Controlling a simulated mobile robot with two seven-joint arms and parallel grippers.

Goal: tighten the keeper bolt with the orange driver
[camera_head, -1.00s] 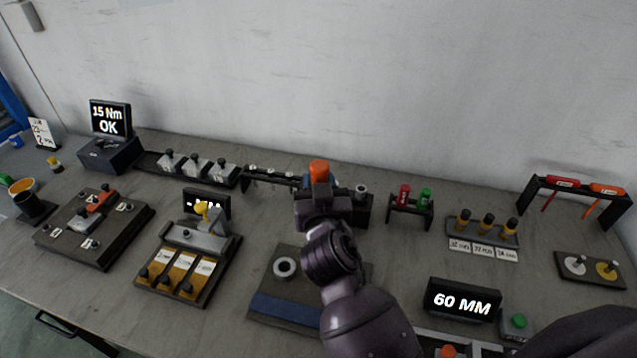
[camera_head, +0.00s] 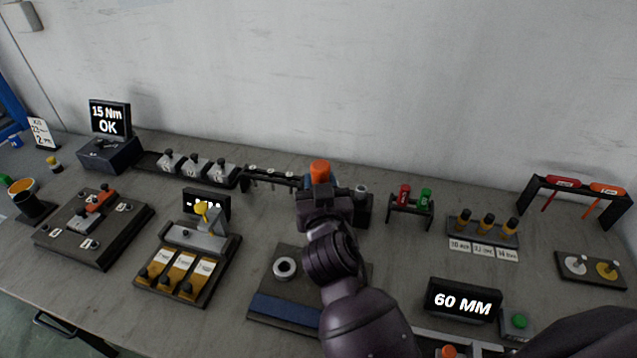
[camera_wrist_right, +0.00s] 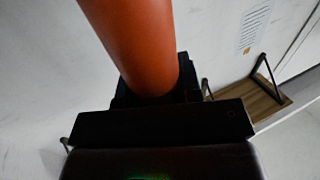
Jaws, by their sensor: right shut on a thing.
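My right gripper (camera_head: 322,188) is shut on the orange driver (camera_head: 320,171), at the back middle of the bench. Only the driver's thick orange handle shows, standing up out of the jaws. The handle also fills the top of the right wrist view (camera_wrist_right: 140,45), seated between the dark jaws. The driver's lower end is hidden behind my gripper and arm in the head view. I cannot make out the keeper bolt, nor whether the driver touches anything. My left gripper is not in view.
A dark block (camera_head: 365,205) stands right beside my gripper. A rack of red and green pieces (camera_head: 410,208) is to its right, and a small-part rack (camera_head: 265,182) to its left. A grey plate with a ring (camera_head: 285,267) lies in front. A "60 MM" display (camera_head: 463,301) stands front right.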

